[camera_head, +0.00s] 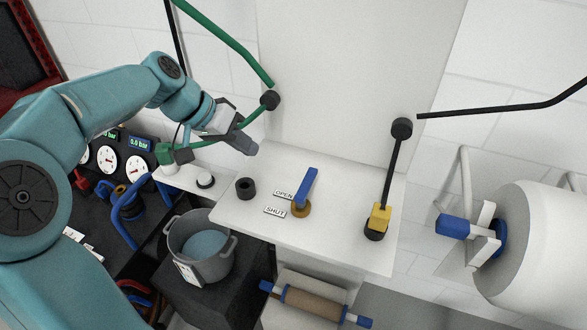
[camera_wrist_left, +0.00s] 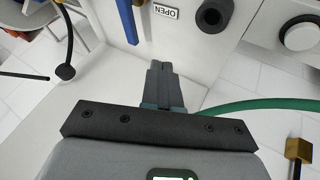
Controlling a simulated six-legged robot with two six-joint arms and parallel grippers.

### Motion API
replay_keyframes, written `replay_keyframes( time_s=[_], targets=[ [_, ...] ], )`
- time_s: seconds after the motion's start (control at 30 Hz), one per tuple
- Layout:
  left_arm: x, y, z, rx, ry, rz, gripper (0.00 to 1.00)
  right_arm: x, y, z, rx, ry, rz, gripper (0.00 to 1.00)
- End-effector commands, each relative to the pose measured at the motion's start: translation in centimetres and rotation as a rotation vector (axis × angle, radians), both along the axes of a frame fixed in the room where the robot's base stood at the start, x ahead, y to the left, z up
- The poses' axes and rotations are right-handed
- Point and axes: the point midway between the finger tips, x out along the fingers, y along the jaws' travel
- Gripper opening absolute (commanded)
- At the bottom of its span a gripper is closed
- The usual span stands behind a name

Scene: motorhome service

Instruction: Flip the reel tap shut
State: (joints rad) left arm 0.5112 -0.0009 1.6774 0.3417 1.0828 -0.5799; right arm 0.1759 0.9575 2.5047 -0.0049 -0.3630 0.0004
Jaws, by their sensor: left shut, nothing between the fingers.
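The tap has a blue lever (camera_head: 308,184) on a round brass base (camera_head: 301,209), on the white worktop (camera_head: 340,225). The lever points toward the back of the worktop, beside the OPEN label (camera_head: 284,194). The SHUT label (camera_head: 275,211) lies left of the brass base. In the left wrist view the lever (camera_wrist_left: 127,20) is at the top, next to the OPEN label (camera_wrist_left: 165,13). My left gripper (camera_head: 246,146) is shut and empty, above the worktop's back left and apart from the lever. Its closed fingers (camera_wrist_left: 163,82) show in the wrist view. My right gripper is out of view.
A black ring (camera_head: 246,188) stands left of the labels. A yellow-based black rod (camera_head: 379,217) stands at the worktop's right. A grey pot (camera_head: 203,252) sits lower left. A green hose (camera_head: 225,38) passes by my left gripper. A white drum (camera_head: 540,245) is at right.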

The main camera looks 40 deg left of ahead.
Motion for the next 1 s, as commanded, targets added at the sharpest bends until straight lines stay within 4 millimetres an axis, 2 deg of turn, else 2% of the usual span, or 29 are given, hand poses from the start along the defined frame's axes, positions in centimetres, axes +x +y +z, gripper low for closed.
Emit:
replay_keyframes(
  time_s=[0.23, 0.6, 0.8, 1.0],
  targets=[
    [1.1, -0.9, -1.7, -0.002, 0.003, -0.003, 0.0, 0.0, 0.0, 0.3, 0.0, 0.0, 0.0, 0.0],
    [5.0, -3.7, -8.0, -0.003, 0.004, -0.003, 0.0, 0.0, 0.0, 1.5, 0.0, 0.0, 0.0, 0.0],
    [5.8, -6.5, -7.8, -0.001, 0.001, -0.003, 0.0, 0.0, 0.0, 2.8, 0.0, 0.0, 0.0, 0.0],
    [6.0, -7.5, -7.9, 0.0, 0.0, 0.0, 0.0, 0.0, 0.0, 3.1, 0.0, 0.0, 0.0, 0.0]
  ],
)
